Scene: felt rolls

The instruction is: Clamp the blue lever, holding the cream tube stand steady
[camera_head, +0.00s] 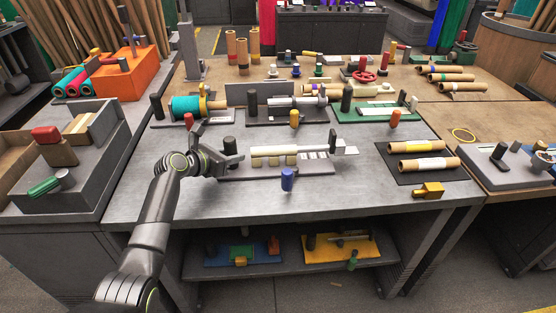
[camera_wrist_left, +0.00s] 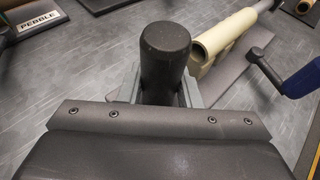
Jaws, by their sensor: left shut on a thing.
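The cream tube (camera_head: 275,150) lies on a grey base plate (camera_head: 270,172) in the middle of the workbench; it also shows in the left wrist view (camera_wrist_left: 228,38). A blue lever handle (camera_head: 287,180) is at the plate's front side, and in the left wrist view it sits on a dark arm at the right edge (camera_wrist_left: 303,80). My left gripper (camera_head: 232,152) is shut on the black post (camera_wrist_left: 165,50) at the left end of the tube stand. The fingertips are partly hidden behind the post. My right gripper is not in view.
A green-based fixture (camera_head: 375,113) and a teal roll (camera_head: 185,107) stand behind the tube stand. A dark mat with tan tubes (camera_head: 412,175) and a yellow block (camera_head: 428,190) are to the right. The bench front (camera_head: 220,200) is clear.

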